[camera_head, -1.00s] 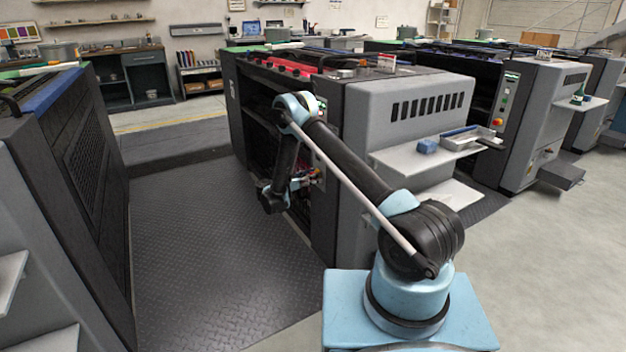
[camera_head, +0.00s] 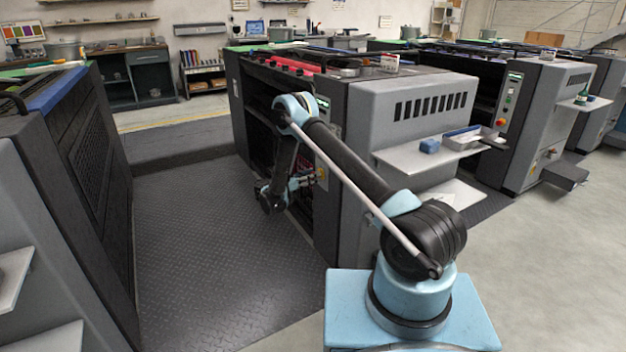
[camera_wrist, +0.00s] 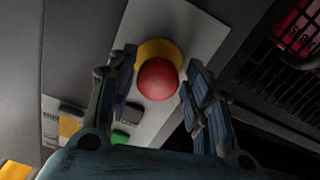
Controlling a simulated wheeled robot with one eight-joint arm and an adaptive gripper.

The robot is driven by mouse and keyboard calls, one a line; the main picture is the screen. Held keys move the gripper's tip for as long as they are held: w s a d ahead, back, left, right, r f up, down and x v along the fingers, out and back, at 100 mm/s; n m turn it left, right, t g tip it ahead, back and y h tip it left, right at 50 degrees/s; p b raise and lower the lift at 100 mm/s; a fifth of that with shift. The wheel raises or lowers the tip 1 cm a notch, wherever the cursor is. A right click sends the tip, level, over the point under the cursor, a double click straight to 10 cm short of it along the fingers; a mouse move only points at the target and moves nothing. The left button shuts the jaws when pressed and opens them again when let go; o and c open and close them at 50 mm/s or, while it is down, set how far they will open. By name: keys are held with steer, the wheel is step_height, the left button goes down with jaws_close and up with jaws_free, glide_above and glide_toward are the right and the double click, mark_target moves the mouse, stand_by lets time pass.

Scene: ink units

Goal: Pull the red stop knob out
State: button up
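The red stop knob (camera_wrist: 158,80) is round and sits on a yellow collar (camera_wrist: 160,52) on a light grey panel (camera_wrist: 195,38) in the wrist view. My gripper (camera_wrist: 158,70) is open, with one dark finger on each side of the knob. Gaps show between the fingers and the knob, and the fingers do not appear shut on it. In the head view my gripper (camera_head: 304,182) is small beside the near side of the grey and black press (camera_head: 405,108). The knob is too small there to make out its state.
Below the knob in the wrist view are a green button (camera_wrist: 120,137) and dark buttons (camera_wrist: 130,113). A dark vented grille (camera_wrist: 285,70) lies to the right. In the head view a shelf (camera_head: 400,157) juts from the press, and another machine (camera_head: 60,180) stands left across open floor.

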stand_by(0.3)
steer(key=v, duration=1.2)
steer(key=shift+d, duration=0.1)
